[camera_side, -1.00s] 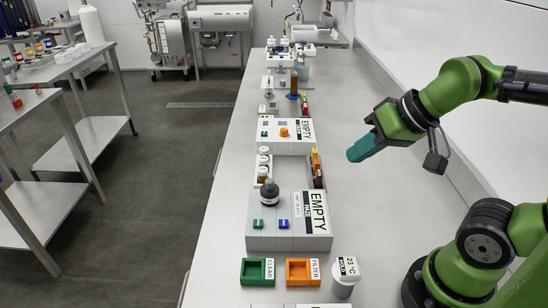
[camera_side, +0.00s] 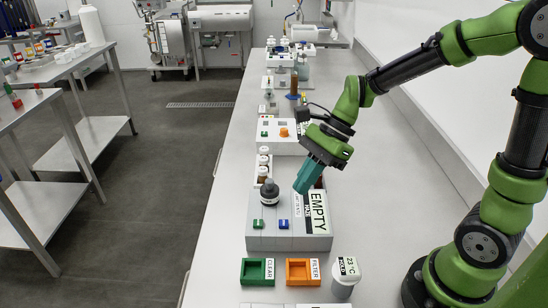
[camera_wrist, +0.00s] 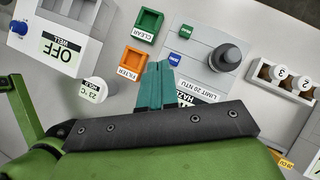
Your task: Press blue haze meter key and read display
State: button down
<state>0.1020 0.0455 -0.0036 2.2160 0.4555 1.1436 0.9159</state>
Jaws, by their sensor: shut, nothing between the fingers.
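The haze meter (camera_side: 290,243) is a grey box on the bench, labelled HAZE. Its blue key (camera_side: 283,224) sits on the front part, right of a green key (camera_side: 257,224). Its display (camera_side: 318,212) reads EMPTY in the side view. A black-capped round piece (camera_side: 269,192) stands on its top left. My gripper (camera_side: 300,190) is shut and empty, its teal fingers above the meter, behind the blue key. In the wrist view the fingertips (camera_wrist: 160,66) appear beside the blue key (camera_wrist: 174,60), apparently without touching it. My fingers and wrist hide the display there.
A vial rack (camera_wrist: 284,78) stands behind the meter. The bench to the right is free.

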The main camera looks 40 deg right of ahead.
aim_at(287, 220)
jog(key=w+m, duration=0.1)
jog(key=m, duration=0.1)
jog(key=a+r+m+y, duration=0.1)
jog(key=m, duration=0.2)
jog(key=w+a+m+y, duration=0.1)
jog(key=m, duration=0.2)
jog(key=shift+w+a+r, duration=0.15)
jog(key=shift+w, duration=0.15)
jog(key=shift+f, duration=4.45)
jog(key=shift+f, duration=0.4)
